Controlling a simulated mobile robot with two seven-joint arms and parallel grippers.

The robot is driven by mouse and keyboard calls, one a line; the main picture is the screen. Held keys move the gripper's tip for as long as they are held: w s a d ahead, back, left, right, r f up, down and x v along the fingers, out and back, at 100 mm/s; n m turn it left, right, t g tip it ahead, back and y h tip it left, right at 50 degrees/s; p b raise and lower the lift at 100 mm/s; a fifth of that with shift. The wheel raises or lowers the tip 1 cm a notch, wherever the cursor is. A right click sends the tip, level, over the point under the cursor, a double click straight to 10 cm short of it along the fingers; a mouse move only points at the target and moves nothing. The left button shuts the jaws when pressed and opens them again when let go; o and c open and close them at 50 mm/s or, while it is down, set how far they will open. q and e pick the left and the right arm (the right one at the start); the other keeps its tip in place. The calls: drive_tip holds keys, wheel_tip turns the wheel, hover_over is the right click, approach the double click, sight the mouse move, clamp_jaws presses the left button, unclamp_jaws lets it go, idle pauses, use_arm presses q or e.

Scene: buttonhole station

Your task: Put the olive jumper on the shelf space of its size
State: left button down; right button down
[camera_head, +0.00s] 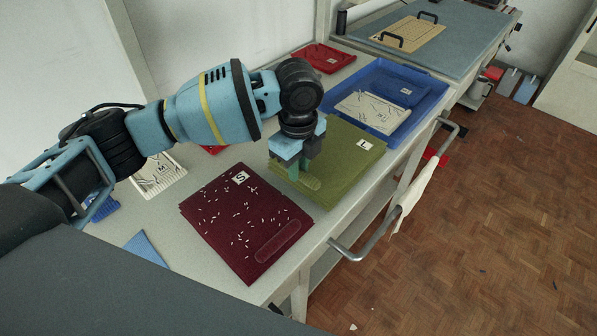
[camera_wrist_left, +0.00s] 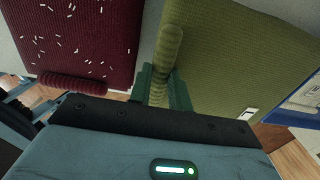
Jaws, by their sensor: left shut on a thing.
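The olive jumper (camera_head: 342,160) lies folded on the table, with a white label reading L (camera_head: 365,145) near its far right corner. My left gripper (camera_head: 304,172) comes down on its near left part and is shut on a raised roll of it. In the left wrist view the jumper (camera_wrist_left: 235,65) fills the right side, and the roll (camera_wrist_left: 166,55) runs between the green fingers (camera_wrist_left: 160,85). The label shows there too, near the lower right. No shelf space is clearly in view. My right gripper is not in view.
A maroon folded jumper (camera_head: 245,220) labelled S, with white flecks, lies just left. A blue tray (camera_head: 433,100) behind holds a cream garment and a blue garment. A red garment (camera_head: 323,57) lies at the back. A metal rail (camera_head: 390,200) runs along the table's front.

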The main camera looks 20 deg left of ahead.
use_arm(q)
drive_tip(key=shift+f, duration=1.2)
drive_tip(key=c, duration=1.3)
unclamp_jaws()
drive_tip(key=shift+f, duration=0.1)
wheel_tip(320, 180, up, 12)
drive_tip(key=shift+p, duration=0.35)
